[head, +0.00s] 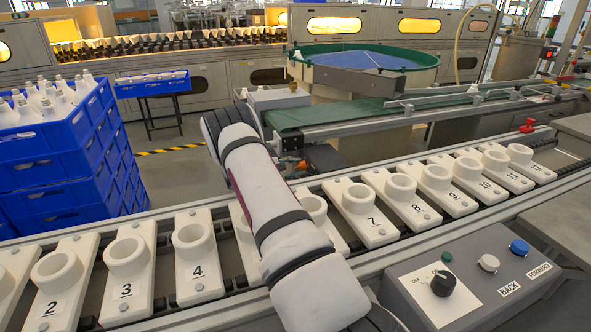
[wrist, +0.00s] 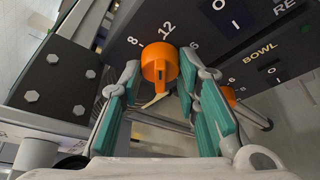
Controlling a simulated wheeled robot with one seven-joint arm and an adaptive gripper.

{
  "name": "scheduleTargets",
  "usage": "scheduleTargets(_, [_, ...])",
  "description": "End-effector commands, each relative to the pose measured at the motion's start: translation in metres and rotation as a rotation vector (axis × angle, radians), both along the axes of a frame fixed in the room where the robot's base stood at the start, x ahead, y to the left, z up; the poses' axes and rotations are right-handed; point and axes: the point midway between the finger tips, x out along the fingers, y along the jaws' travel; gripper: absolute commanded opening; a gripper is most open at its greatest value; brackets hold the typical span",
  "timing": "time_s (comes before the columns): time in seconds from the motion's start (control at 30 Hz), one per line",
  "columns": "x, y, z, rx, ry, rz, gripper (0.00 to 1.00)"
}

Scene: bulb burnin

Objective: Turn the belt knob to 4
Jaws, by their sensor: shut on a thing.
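An orange knob (wrist: 160,62) on a dark panel (wrist: 205,30) is between my gripper's fingertips in the wrist view. Printed numbers 8 and 12 stand around it, with another at its upper right partly cut off by a finger. A dark mark shows on its face, but I cannot tell which number it points to. My gripper (wrist: 158,76) has teal-padded fingers, one on each side of the knob, and is shut on it. No label naming this knob is readable. In the head view my arm hides the gripper and knob.
A second orange knob (wrist: 230,96) is below the BOWL label, just right of my right finger. A bolted black plate (wrist: 62,85) is at left. In the head view, numbered white holders (head: 127,268) run beneath my arm; a green belt (head: 345,110) lies beyond, with a control box (head: 470,285) in front.

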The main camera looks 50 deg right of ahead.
Motion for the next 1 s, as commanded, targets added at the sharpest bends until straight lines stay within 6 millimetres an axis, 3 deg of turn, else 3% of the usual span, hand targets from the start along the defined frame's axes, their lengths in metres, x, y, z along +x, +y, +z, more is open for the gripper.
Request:
scheduleTargets(0.6, [0.0026,-0.0008,-0.0001,0.253,0.408,0.001,0.02])
scheduleTargets(1.0, [0.0027,-0.001,0.0004,0.322,0.526,0.0,0.02])
